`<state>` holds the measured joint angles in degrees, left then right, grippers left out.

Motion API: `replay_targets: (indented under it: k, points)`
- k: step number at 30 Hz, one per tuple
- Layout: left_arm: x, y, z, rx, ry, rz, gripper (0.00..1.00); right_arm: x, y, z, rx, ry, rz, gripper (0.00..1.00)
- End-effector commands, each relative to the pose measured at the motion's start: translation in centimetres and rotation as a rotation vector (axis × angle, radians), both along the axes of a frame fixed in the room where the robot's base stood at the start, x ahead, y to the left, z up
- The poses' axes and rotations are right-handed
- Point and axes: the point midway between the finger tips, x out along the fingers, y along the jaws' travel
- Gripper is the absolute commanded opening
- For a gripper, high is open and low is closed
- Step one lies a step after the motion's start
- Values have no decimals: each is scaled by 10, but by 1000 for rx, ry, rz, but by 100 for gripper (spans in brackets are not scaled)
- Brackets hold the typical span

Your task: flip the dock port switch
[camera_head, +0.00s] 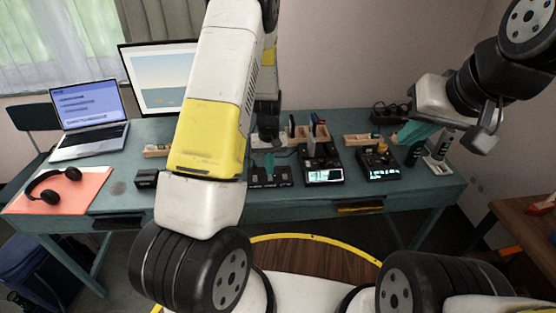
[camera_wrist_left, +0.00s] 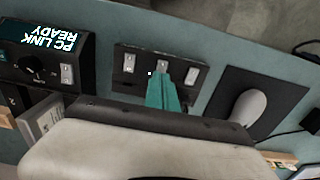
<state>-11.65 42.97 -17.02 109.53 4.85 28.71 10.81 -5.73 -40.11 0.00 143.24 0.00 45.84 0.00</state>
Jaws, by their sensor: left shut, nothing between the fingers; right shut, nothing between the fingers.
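A dark switch panel (camera_head: 284,181) stands near the table's front edge, partly hidden by my left arm. In the left wrist view the panel (camera_wrist_left: 128,72) carries three pale rocker switches; the middle switch (camera_wrist_left: 162,65) is at my fingertips. I cannot read which one is the dock port switch. My left gripper (camera_head: 268,160) is shut and empty above the panel; in the left wrist view its teal fingertips (camera_wrist_left: 163,78) overlap the lower part of the middle switch. Contact cannot be told. My right gripper (camera_head: 412,133) is shut and empty above the table's right end.
A device reading "PC LINK READY" (camera_wrist_left: 40,50) sits beside the panel, and another lit device (camera_head: 380,172) stands further right. A mouse (camera_wrist_left: 248,106) lies on a dark pad on the other side. A laptop (camera_head: 88,118) and headphones (camera_head: 55,185) occupy the table's left.

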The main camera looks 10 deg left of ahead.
Motion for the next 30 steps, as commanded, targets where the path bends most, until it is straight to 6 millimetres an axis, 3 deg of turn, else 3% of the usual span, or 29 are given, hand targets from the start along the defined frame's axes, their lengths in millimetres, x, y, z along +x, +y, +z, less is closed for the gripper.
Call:
replay_targets:
  k: [22, 30]
  points:
    - [0, 0, -11, 0, 0, 0, 0, 0, 0, 0, 0, 0, 0, 0]
    - [1, 0, 3, 0, -2, 1, 0, 0, 0, 0, 0, 0, 0, 0]
